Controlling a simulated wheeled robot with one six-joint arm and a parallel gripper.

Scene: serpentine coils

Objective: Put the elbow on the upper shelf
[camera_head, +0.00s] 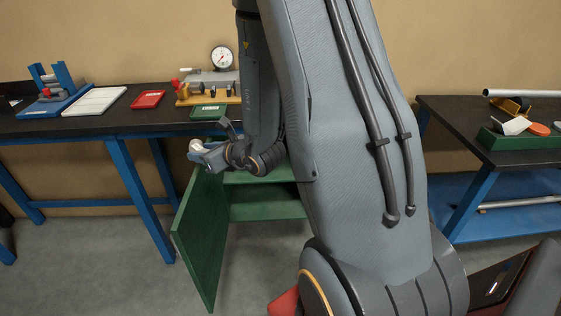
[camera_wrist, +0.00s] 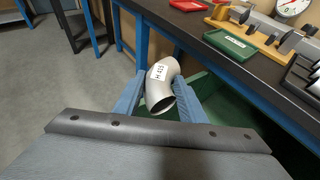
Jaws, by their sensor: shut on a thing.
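The elbow (camera_wrist: 162,82) is a short bent grey-metal pipe with a white label. My gripper (camera_wrist: 160,105) is shut on it, one blue finger on each side, in the wrist view. In the head view the elbow (camera_head: 196,146) shows as a pale end at the tip of my gripper (camera_head: 203,152), above the open door of the green cabinet. The green cabinet (camera_head: 266,212) has its door (camera_head: 200,235) swung open to the left. One shelf (camera_head: 266,190) shows inside; my arm hides the cabinet's right part.
A dark bench (camera_head: 95,127) with blue legs stands behind, left of the cabinet. It holds a red tray (camera_head: 148,99), a green tray (camera_head: 208,112), a white panel (camera_head: 94,101) and a dial gauge (camera_head: 222,57). Another bench (camera_head: 460,119) stands right. The floor at front left is clear.

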